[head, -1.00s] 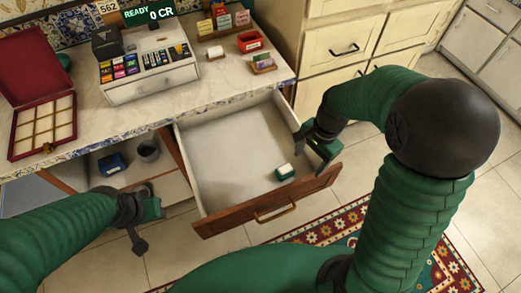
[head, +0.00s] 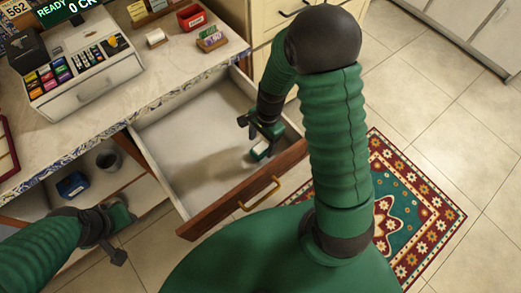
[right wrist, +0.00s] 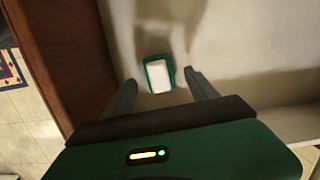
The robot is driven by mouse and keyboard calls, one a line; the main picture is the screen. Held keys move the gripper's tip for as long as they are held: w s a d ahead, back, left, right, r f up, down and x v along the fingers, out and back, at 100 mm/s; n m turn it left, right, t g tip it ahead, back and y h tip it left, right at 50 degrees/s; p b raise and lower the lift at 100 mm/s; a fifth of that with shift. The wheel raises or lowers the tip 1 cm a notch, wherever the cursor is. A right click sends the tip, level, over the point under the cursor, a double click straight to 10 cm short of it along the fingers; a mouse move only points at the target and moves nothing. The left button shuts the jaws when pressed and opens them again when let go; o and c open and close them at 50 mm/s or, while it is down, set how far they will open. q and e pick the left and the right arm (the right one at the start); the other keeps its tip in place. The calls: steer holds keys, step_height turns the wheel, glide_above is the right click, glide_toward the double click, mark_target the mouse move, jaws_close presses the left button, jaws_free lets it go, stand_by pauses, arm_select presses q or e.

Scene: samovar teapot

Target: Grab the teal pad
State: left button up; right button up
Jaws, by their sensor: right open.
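The teal pad (right wrist: 159,74) is a small block with a white top and a teal rim. It lies on the floor of the open drawer (head: 190,150), near the drawer's front; part of it shows in the head view (head: 260,150). My right gripper (head: 257,136) is inside the drawer, just above the pad. In the right wrist view, its fingers (right wrist: 157,80) are spread, with the pad between and slightly beyond their tips, not gripped. My left gripper (head: 118,230) is left of the drawer, below the counter; its jaw state is unclear.
The wooden drawer front (head: 245,188) with its brass handle borders the drawer. A cash register (head: 75,65) stands on the counter. A blue box (head: 73,185) and a grey cup (head: 108,160) sit on the shelf below. A patterned rug (head: 400,205) lies on the floor.

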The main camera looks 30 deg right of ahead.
mark_target(261, 146)
steer(key=f, duration=0.3)
steer(key=shift+a+f+b, duration=0.3)
steer(key=shift+s+r, duration=0.1)
steer(key=shift+c, duration=1.2)
steer(key=c, duration=1.2)
